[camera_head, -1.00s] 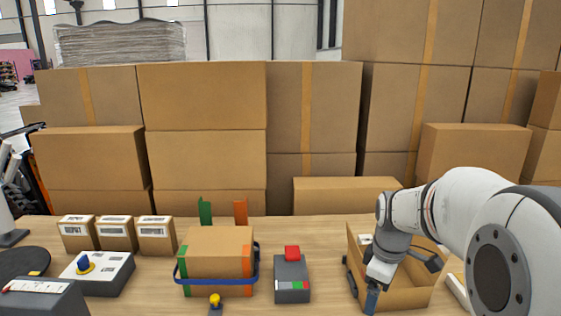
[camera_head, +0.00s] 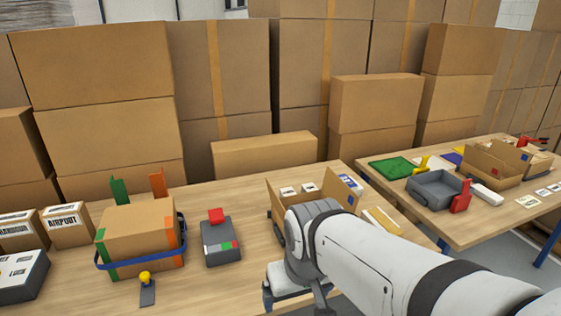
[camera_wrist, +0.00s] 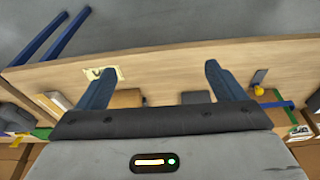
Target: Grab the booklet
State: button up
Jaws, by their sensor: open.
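I cannot tell for sure which thing is the booklet. A blue and white printed item (camera_head: 350,182) shows at the back right corner of the open cardboard box (camera_head: 342,192). Flat white and yellow items (camera_head: 382,219) lie right of that box. My gripper (camera_head: 293,298) is low at the table's front edge, in front of the box, and my arm hides part of the box. In the wrist view my gripper (camera_wrist: 155,82) is open, with nothing between its two blue fingers. A pale marked label (camera_wrist: 105,74) shows beside the left finger there.
A strapped carton (camera_head: 140,238) and a grey device with a red button (camera_head: 220,240) stand left of the box. A second table (camera_head: 420,222) at right, across a gap, holds a grey tray (camera_head: 436,187) and an open carton (camera_head: 490,165). Stacked cartons stand behind.

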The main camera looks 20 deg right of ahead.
aim_at(348, 181)
jog(key=z, duration=0.4)
jog(key=k, duration=0.7)
jog(key=z, duration=1)
jog(key=k, duration=0.7)
jog(key=z, duration=0.7)
jog(key=i, duration=1.4)
jog(key=u, duration=0.55)
jog(key=i, duration=1.35)
jog(key=u, duration=1.25)
jog(key=i, duration=0.5)
jog(key=u, duration=0.3)
jog(key=k, duration=0.85)
jog(key=u, duration=0.1)
